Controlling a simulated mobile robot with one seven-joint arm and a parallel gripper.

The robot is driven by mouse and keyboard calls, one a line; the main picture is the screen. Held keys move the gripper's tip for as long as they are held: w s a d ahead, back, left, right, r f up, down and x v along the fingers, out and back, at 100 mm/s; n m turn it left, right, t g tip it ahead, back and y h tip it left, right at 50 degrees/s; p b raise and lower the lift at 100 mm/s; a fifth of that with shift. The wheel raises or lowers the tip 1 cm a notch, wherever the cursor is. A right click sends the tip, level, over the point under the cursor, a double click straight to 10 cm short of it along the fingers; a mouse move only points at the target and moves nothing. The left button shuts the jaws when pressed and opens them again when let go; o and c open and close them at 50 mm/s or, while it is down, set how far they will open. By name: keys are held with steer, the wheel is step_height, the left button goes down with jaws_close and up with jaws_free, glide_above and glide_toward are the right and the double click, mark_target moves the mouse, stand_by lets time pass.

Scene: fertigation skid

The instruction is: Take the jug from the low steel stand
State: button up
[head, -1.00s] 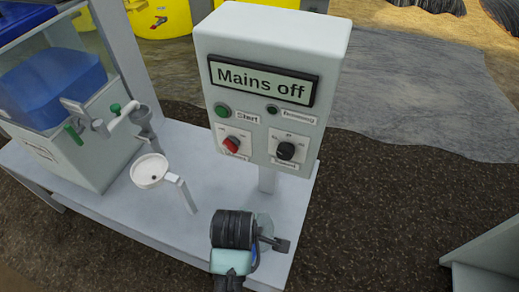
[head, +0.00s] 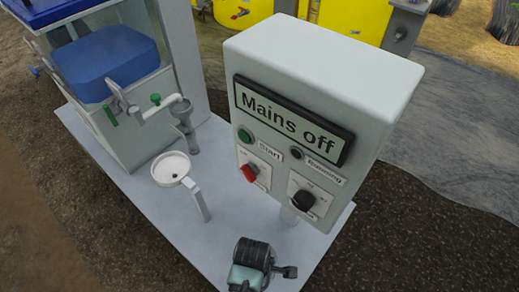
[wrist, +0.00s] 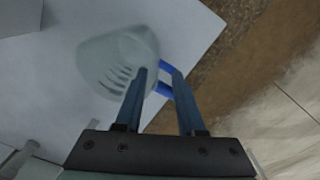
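In the wrist view, a pale, translucent jug (wrist: 112,55) with slot-like marks stands on a flat light-grey surface (wrist: 205,22), which looks like the top of the stand. The jug's blue handle (wrist: 163,89) juts out to its right. My gripper (wrist: 158,74) is open, its two fingers reaching toward the jug. The left finger overlaps the jug's lower right in the picture. The handle's arms pass across the gap, and the right finger hides part of the handle. I cannot tell whether either finger touches it. In the head view I see neither the jug nor my gripper clearly.
In the head view, a control box (head: 320,80) reading "Mains off" stands on a pale skid (head: 125,185). Brown ground (wrist: 225,80) borders the stand in the wrist view.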

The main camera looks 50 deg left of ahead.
steer(key=shift+w+f+b, duration=0.15)
steer(key=shift+f+b, duration=0.25)
steer(key=shift+f, duration=1.35)
steer(key=shift+w+f+b, duration=0.15)
steer(key=shift+f+b, duration=0.2)
steer(key=shift+f, duration=1.4)
steer(key=shift+c, duration=0.2)
steer(key=shift+a, duration=0.1)
jaws_close()
